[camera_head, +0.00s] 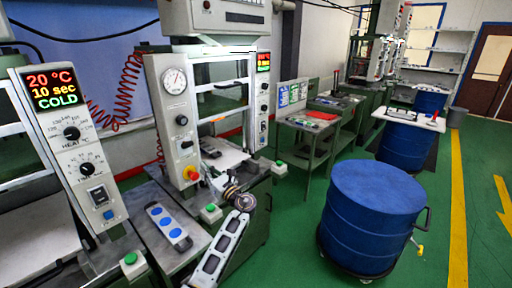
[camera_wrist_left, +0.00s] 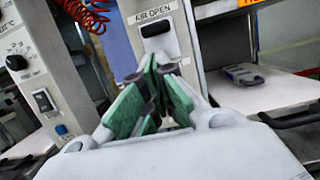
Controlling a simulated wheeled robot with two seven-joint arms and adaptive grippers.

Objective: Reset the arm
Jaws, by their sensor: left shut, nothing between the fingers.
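My left arm comes up from the bottom centre of the head view. Its gripper (camera_head: 214,178) is in front of the middle press's control column (camera_head: 176,118), near the red and yellow knob (camera_head: 191,173). In the left wrist view, the gripper's green-padded fingers (camera_wrist_left: 152,75) are shut with nothing between them. They point at the column with the "AIR OPEN" label (camera_wrist_left: 153,14); whether they touch it I cannot tell. My right gripper is in neither view.
A grey mould with blue round spots (camera_head: 168,226) lies on the table between two presses. The left press panel (camera_head: 70,140) reads 20 °C, 10 sec, COLD. A blue drum (camera_head: 372,215) stands at right on open green floor. Green buttons (camera_head: 130,259) stand along the bench.

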